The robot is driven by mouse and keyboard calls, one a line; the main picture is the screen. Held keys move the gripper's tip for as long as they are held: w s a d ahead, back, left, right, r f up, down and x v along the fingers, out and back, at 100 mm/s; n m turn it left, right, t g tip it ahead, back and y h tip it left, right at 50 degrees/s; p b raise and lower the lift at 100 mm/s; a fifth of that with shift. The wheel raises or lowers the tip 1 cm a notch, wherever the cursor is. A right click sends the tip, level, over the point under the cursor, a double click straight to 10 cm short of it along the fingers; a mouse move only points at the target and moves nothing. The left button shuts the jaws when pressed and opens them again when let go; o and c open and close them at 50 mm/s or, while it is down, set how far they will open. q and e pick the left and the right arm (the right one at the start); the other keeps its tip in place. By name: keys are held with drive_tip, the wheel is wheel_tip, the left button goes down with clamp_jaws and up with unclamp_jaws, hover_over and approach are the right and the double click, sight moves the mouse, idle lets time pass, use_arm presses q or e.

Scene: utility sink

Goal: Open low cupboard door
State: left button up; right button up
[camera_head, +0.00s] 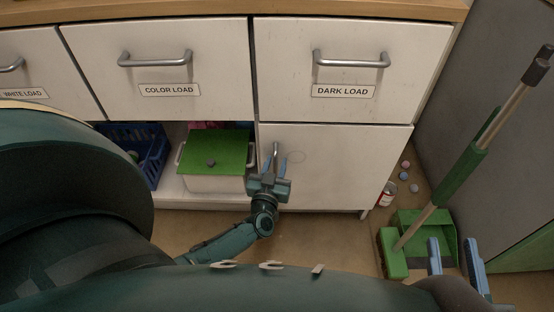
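The low cupboard door (345,165) is white and sits under the DARK LOAD drawer. It looks shut. Its vertical metal handle (276,152) is near the door's left edge. My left gripper (275,168) is at the handle, with its blue fingers on either side of the handle's lower part. I cannot tell whether the fingers press on it. My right gripper (455,256) is at the lower right, away from the door, with its two blue fingers spread and nothing visible between them.
Open shelf space left of the door holds a white box with a green lid (215,152) and a blue basket (146,160). A green broom (394,254), a green dustpan (440,228), a can (387,194) and small round items (404,176) are on the floor at right.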

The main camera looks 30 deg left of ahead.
use_arm(q)
drive_tip(key=shift+c, duration=0.3)
clamp_jaws()
idle(0.4)
